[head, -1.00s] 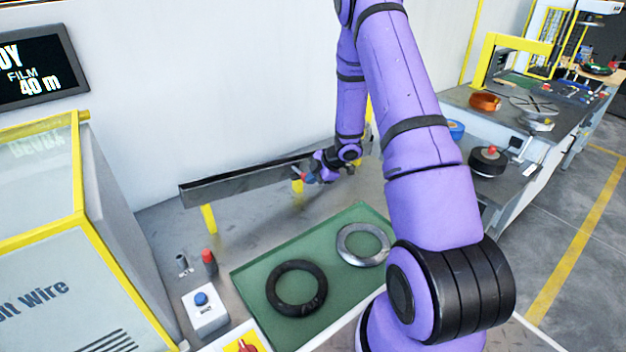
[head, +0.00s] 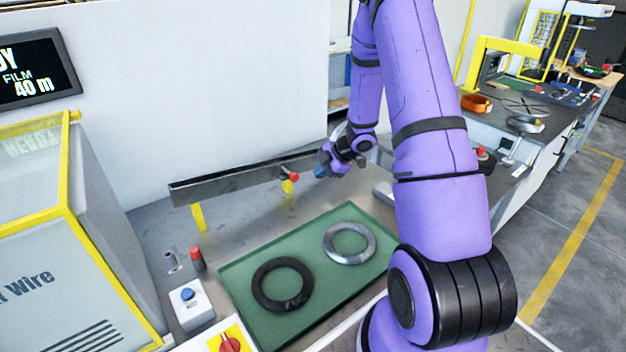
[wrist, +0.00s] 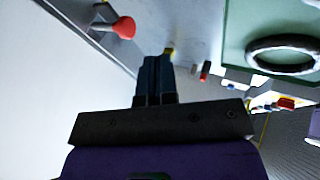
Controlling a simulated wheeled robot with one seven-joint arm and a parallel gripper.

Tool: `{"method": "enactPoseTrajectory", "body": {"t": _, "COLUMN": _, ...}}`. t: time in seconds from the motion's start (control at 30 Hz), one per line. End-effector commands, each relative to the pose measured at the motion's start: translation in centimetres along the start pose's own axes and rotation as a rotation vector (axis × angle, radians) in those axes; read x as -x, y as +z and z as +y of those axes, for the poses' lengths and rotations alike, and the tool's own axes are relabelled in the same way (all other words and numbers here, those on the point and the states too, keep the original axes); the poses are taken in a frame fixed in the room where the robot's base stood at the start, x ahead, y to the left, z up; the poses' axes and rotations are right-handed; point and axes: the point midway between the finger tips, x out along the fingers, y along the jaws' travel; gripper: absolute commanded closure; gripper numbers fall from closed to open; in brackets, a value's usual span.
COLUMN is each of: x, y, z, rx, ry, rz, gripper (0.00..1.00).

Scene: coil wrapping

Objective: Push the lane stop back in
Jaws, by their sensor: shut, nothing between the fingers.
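The lane stop is a red knob on a short pale pin at the lane's right end; I see its knob (head: 294,177) in the head view and again, larger, in the wrist view (wrist: 124,28). The lane (head: 225,187) is a long dark rail along the back of the bench. My gripper (head: 320,172) is shut and empty, a little to the right of the red knob and apart from it. In the wrist view its fingers (wrist: 156,60) are together, with the knob up and to the left of them. How far the pin sits in is hard to tell.
A green tray (head: 310,312) in front of the lane holds a black ring (head: 266,296) and a silver ring (head: 330,247). A blue-button box (head: 190,308) and a red-capped post (head: 197,258) stand left of the tray. Yellow lane supports (head: 198,217) rise from the bench.

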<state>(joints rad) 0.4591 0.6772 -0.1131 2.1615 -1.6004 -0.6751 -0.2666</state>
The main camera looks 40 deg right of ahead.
Motion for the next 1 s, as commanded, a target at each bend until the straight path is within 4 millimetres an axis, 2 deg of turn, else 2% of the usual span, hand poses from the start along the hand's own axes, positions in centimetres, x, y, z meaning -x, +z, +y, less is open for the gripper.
{"method": "enactPoseTrajectory", "body": {"t": 0.1, "x": 1.5, "y": 0.0, "z": 0.1, "rx": 0.001, "ry": 0.002, "rz": -0.001, "gripper": 1.0}}
{"method": "enactPoseTrajectory", "body": {"t": 0.23, "x": 2.3, "y": 0.0, "z": 0.0, "rx": 0.001, "ry": 0.001, "rz": 0.0, "gripper": 1.0}}
{"method": "enactPoseTrajectory", "body": {"t": 0.87, "x": 2.5, "y": 0.0, "z": 0.0, "rx": 0.0, "ry": 0.001, "rz": 0.0, "gripper": 1.0}}
{"method": "enactPoseTrajectory", "body": {"t": 1.0, "x": 3.4, "y": -0.7, "z": 1.2, "rx": -0.008, "ry": 0.031, "rz": -0.034, "gripper": 1.0}}
